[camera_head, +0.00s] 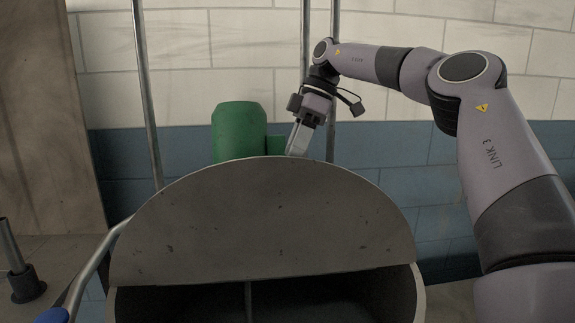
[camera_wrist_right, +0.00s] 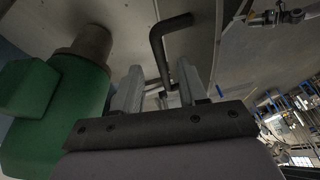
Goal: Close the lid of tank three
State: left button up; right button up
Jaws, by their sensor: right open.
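The grey half-round lid (camera_head: 260,220) stands raised over the dark opening of the tank (camera_head: 421,308) in the head view. My right gripper (camera_head: 297,148) is behind the lid's top edge, fingers pointing down, with the tips partly hidden. In the right wrist view the gripper (camera_wrist_right: 160,88) has its fingers apart. A dark bent handle (camera_wrist_right: 170,48) reaches down between them from the grey surface; whether it touches a finger I cannot tell. My left gripper is not in view.
A green motor-like cylinder (camera_head: 238,131) stands behind the lid, close left of my right gripper; it also shows in the wrist view (camera_wrist_right: 85,110). Vertical metal pipes (camera_head: 147,95) rise at the back. A bent rail (camera_head: 95,262) with a blue end is at the lower left.

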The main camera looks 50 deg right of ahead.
aim_at(288, 165)
jog(key=shift+x, duration=2.1)
grip_shut()
